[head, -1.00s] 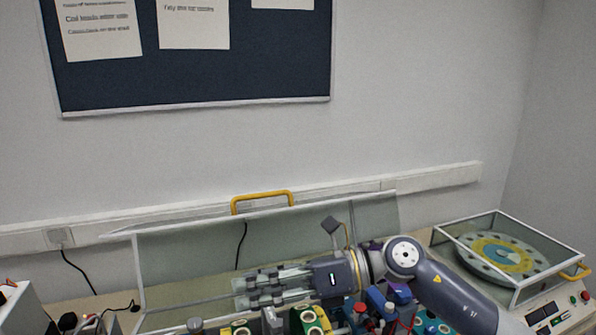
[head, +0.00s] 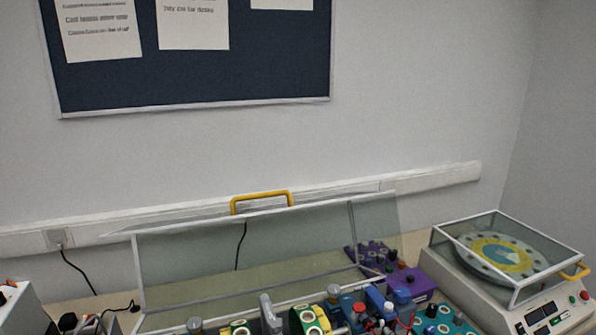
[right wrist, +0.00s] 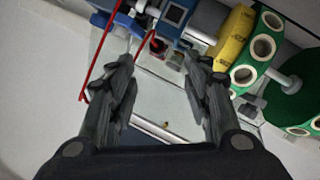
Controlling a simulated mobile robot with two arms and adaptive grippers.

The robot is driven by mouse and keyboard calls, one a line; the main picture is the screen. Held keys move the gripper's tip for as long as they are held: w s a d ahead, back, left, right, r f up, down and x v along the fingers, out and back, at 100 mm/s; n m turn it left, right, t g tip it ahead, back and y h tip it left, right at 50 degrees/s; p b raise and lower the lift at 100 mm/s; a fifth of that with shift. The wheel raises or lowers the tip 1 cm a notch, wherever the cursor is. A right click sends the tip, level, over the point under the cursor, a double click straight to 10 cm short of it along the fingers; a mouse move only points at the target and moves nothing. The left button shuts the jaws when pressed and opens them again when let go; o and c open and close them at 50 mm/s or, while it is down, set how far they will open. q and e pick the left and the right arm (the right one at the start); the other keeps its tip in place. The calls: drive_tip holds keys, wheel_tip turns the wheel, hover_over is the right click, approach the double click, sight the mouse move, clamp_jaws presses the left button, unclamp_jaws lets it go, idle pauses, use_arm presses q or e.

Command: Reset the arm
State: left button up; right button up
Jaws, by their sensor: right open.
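My right gripper (right wrist: 160,85) shows in the right wrist view, its two dark fingers spread apart with nothing between them. Beyond the fingertips are a blue block (right wrist: 170,20) with red wires, and a yellow and green part (right wrist: 245,45) with round openings. Neither arm shows in the head view, and my left gripper is in no view. The bench equipment (head: 310,320) sits at the bottom of the head view, partly cut off by the picture edge.
A clear cover (head: 245,255) with a yellow handle (head: 262,202) stands raised behind the equipment. A purple block (head: 415,285) sits right of it. A covered turntable device (head: 500,256) stands at the far right. A white box (head: 30,312) is at the left.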

drive_tip(key=s+d+f+m+g, duration=0.25)
drive_tip(key=s+f+g, duration=0.35)
drive_tip(key=s+f, duration=0.5)
drive_tip(key=s+d+f+m+g, duration=0.25)
drive_tip(key=s+f+g, duration=0.3)
drive_tip(key=s, duration=0.85)
wheel_tip(320, 180, down, 31)
drive_tip(key=s+b, duration=0.2)
drive_tip(key=b, duration=0.3)
drive_tip(key=s+d+f+g+b, duration=0.1)
drive_tip(key=s+f+b, duration=0.1)
drive_tip(key=s+f, duration=0.6)
drive_tip(key=s+d+f+g+b, duration=0.1)
drive_tip(key=s+f+b, duration=0.2)
drive_tip(key=s+f, duration=0.5)
wheel_tip(320, 180, down, 5)
drive_tip(key=shift+s+d+r+h, duration=0.1)
drive_tip(key=shift+s+d+h, duration=0.2)
drive_tip(key=shift+h, duration=0.1)
